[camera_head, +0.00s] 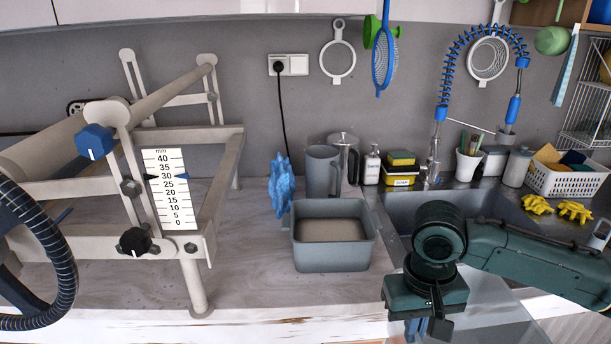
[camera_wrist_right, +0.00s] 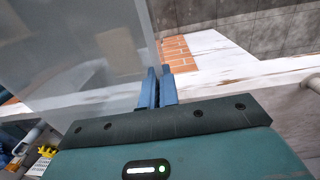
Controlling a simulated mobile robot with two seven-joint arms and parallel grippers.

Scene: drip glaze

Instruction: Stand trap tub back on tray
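A grey rectangular tub (camera_head: 303,254) stands upright on the light wooden counter (camera_head: 240,265), left of the sink. It holds a flat beige content. I cannot tell whether this is the trap tub. No tray under it can be made out. My right gripper (camera_head: 418,329) points down in front of the counter's edge, right of and apart from the tub. My left gripper is out of view.
A frame with a numbered scale (camera_head: 169,188) fills the left. Behind the tub are a blue crumpled thing (camera_head: 281,184) and a grey jug (camera_head: 321,172). The sink (camera_head: 480,205) is at right. A translucent pane (camera_head: 495,308) is near my right gripper.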

